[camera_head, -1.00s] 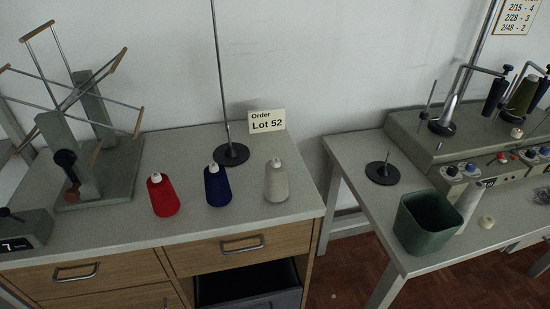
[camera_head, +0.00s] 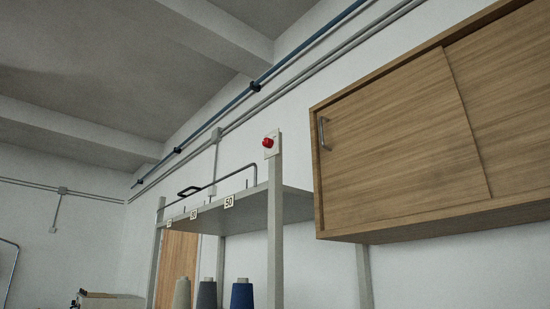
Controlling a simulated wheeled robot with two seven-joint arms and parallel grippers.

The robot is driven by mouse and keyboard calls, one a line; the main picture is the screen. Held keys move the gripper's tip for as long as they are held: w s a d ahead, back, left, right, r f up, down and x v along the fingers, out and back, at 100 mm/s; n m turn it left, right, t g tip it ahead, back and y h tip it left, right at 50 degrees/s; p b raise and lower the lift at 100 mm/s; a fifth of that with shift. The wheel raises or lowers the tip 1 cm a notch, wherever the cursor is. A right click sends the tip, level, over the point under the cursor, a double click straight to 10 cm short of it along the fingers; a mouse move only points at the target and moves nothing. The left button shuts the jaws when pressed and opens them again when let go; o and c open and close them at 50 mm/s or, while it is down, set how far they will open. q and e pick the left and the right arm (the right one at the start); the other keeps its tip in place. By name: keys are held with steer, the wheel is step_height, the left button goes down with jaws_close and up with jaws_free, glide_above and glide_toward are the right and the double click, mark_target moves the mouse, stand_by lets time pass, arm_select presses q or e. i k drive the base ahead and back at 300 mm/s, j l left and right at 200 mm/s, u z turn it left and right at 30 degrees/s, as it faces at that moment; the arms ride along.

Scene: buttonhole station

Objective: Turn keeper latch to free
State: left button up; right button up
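A round red knob (camera_head: 268,142) sits on a pale plate at the top of the rack's near upright post. It is the only latch-like part in view, but I cannot tell whether it is the keeper latch or which way it is turned. A grey bar (camera_head: 228,175) with a dark handle (camera_head: 189,191) runs along the top shelf's front edge, behind the post. Neither of my grippers is in view.
The grey rack (camera_head: 276,235) has numbered tags on its top shelf and grey, dark grey and blue (camera_head: 241,295) cones below. A wooden cabinet (camera_head: 400,140) with a sliding door hangs at right. Pipes (camera_head: 255,86) run along the wall. A box (camera_head: 108,300) stands lower left.

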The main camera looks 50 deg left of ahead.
mark_target(267, 143)
steer(key=u, duration=1.55)
